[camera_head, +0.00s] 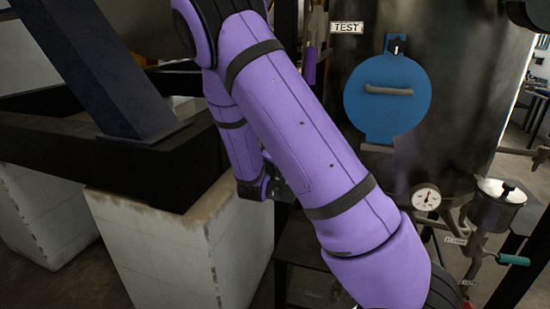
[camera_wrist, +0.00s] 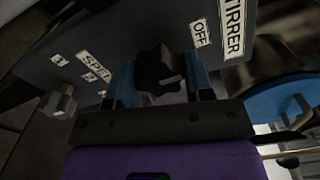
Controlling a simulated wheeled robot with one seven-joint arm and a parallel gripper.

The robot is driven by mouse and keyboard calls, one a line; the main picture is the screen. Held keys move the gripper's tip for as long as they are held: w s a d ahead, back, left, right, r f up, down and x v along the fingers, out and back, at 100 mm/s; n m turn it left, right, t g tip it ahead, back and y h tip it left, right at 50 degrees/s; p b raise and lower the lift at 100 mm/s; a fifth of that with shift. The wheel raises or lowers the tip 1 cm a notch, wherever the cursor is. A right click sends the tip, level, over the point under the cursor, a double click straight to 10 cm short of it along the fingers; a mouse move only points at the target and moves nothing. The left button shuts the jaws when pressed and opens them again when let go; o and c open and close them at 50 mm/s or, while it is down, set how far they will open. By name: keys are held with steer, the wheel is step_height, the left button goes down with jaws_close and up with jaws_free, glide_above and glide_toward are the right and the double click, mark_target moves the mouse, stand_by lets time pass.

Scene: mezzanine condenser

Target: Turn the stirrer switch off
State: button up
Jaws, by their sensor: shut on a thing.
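In the wrist view, the stirrer switch is a dark lobed knob (camera_wrist: 158,68) on a grey panel (camera_wrist: 120,28). A label reading "STIRRER" (camera_wrist: 232,25), cut by the top edge, and an "OFF" label (camera_wrist: 200,33) are up and right of it. My gripper (camera_wrist: 162,82) is shut on the knob, with one blue finger on each side. The knob's pointer mark is not clear, so I cannot tell its setting. In the head view my purple arm crosses the middle; the gripper, panel and knob are not visible there.
A smaller grey knob (camera_wrist: 58,103) sits left on the panel by a "SPEED" label (camera_wrist: 95,66). In the head view, a dark tank (camera_head: 460,90) with a blue round hatch (camera_head: 388,110) and a gauge (camera_head: 426,197) stands right. Black beams on white blocks (camera_head: 150,240) stand left.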

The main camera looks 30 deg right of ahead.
steer(key=o, duration=0.9)
steer(key=v, duration=1)
steer(key=shift+s+a, duration=0.25)
steer(key=shift+a, duration=0.1)
steer(key=s+d+r+m+g+y, duration=0.25)
steer(key=s+r+m+g, duration=0.35)
steer(key=m, duration=0.5)
steer(key=s+d+r+m+g+y, duration=0.1)
steer(key=s+d+r+m+g, duration=0.3)
steer(key=s+m, duration=0.6)
steer(key=s+a+r+m+t+y, duration=0.1)
steer(key=s+a+r+m+y, duration=0.2)
steer(key=m, duration=0.3)
steer(key=s+a+r+m+t+y, duration=0.1)
steer(key=s+a+r+m+y, duration=0.2)
steer(key=m, duration=0.4)
steer(key=s+a+r+m+t+y, duration=0.2)
steer(key=s+a+r+m+y, duration=0.1)
steer(key=s+a+m+y, duration=0.1)
steer(key=shift+s+a+r+m+y, duration=0.1)
steer(key=shift+s+a+m+y, duration=0.15)
steer(key=shift+a+m, duration=0.5)
steer(key=shift+s+a+m+y, duration=0.1)
steer(key=shift+s+a+m, duration=0.2)
steer(key=shift+a+m, duration=0.45)
